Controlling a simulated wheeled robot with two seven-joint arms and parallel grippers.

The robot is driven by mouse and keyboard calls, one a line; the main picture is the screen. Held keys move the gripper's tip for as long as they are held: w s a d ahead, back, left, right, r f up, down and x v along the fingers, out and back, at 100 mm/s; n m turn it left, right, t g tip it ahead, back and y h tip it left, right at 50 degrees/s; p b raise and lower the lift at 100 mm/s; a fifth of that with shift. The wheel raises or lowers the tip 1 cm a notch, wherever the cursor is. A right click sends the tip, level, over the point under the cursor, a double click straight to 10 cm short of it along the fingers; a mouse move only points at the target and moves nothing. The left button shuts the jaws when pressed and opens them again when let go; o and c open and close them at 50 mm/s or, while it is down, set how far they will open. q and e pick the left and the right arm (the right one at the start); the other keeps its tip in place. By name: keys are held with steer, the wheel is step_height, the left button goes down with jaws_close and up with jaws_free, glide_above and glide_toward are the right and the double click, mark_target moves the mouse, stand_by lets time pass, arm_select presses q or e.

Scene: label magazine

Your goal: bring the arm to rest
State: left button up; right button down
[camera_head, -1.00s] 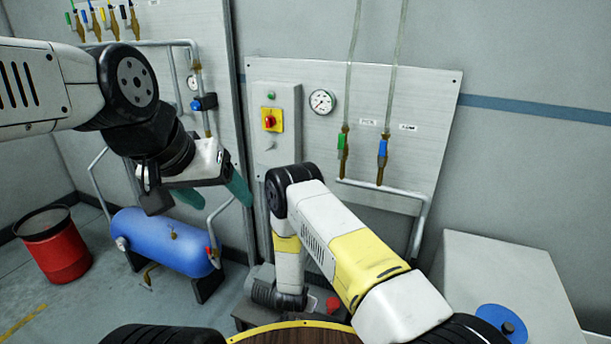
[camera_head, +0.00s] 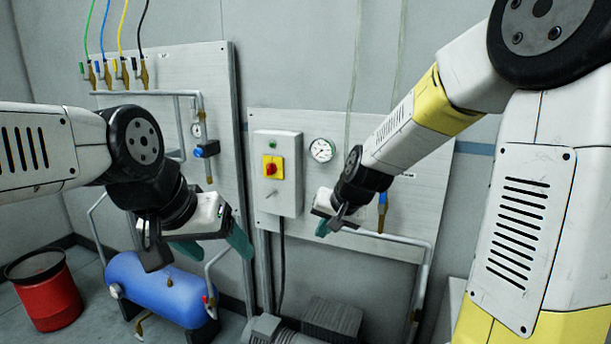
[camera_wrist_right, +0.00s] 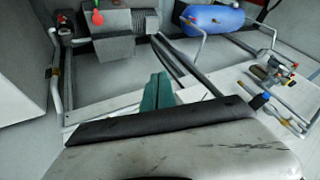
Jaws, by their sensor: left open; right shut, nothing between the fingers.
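My left gripper (camera_head: 213,246) hangs at the left of the head view, its teal fingers apart and empty. It is in front of the wall panel and above the blue tank. My right arm comes in from the right and is raised. Its gripper (camera_head: 324,227) is small and partly hidden by its own wrist, in front of the right panel's lower part. In the right wrist view the teal fingers (camera_wrist_right: 158,92) lie together with nothing between them.
A control box (camera_head: 277,172) with a red knob, a gauge (camera_head: 321,150) and pipes (camera_head: 390,246) are on the panel near my right gripper. A blue tank (camera_head: 160,290) and a red bin (camera_head: 47,292) stand on the floor at left. A grey motor (camera_head: 290,330) is below.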

steer(key=s+d+r, duration=0.3)
steer(key=s, duration=0.4)
steer(key=s+d+r+n, duration=0.1)
steer(key=s+d+r, duration=0.2)
steer(key=s, duration=0.4)
steer(key=s+d+r+n+h, duration=0.1)
steer(key=s+d+r, duration=0.2)
steer(key=s, duration=0.4)
steer(key=shift+s+d+r, duration=0.2)
steer(key=shift+s+d, duration=0.1)
steer(key=shift+d, duration=0.2)
